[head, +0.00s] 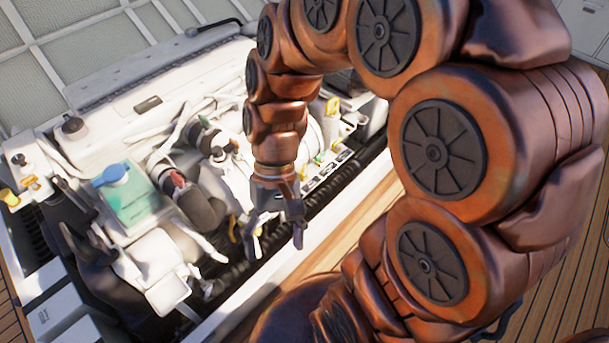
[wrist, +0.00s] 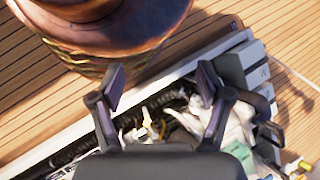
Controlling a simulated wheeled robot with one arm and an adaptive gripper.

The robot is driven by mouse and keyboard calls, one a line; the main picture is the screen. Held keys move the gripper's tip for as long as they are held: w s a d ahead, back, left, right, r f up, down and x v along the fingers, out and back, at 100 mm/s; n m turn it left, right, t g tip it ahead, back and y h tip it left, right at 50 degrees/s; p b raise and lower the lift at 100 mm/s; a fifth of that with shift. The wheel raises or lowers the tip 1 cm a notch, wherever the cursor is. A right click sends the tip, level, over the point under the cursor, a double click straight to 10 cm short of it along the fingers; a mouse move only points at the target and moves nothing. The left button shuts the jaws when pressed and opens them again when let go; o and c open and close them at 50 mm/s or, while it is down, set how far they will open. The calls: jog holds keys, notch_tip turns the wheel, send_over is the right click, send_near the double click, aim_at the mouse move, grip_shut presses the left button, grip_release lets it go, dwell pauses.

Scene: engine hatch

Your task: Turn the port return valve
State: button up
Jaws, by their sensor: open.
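My gripper (head: 274,238) hangs open and empty above the near right edge of the engine bay, fingers pointing down. In the wrist view my gripper (wrist: 160,88) shows both fingers spread apart, with nothing between the tips. A small yellow handle (head: 233,229) stands just left of my gripper in the head view, apart from it as far as I can tell. I cannot tell which one is the port return valve.
The white engine (head: 120,130) fills the hatch, with a blue-capped green box (head: 130,195) on it. A black corrugated hose (head: 330,190) runs along the near side, beside the white hatch rim (head: 365,215). Wooden deck (head: 540,310) lies clear at the right.

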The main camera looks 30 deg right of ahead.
jog(key=w+f+m+t+y+b, duration=0.2)
jog(key=w+f+m+y, duration=0.25)
jog(key=w, duration=0.55)
jog(key=w+f+m+t+y+b, duration=0.1)
jog(key=w+f+m+y+b, duration=0.35)
jog(key=w, duration=0.55)
jog(key=w+d+f+m+t+y, duration=0.3)
jog(key=w+d+f+m+t, duration=0.45)
jog(key=d, duration=0.35)
jog(key=m+t+h+b, duration=0.7)
jog(key=m+t, duration=0.3)
jog(key=m, duration=0.1)
send_near(305, 173)
jog(key=x, duration=0.7)
jog(key=shift+w+a+f, duration=0.15)
jog(key=shift+w+a, duration=0.05)
jog(key=shift+w, duration=0.15)
jog(key=shift+x, duration=0.9)
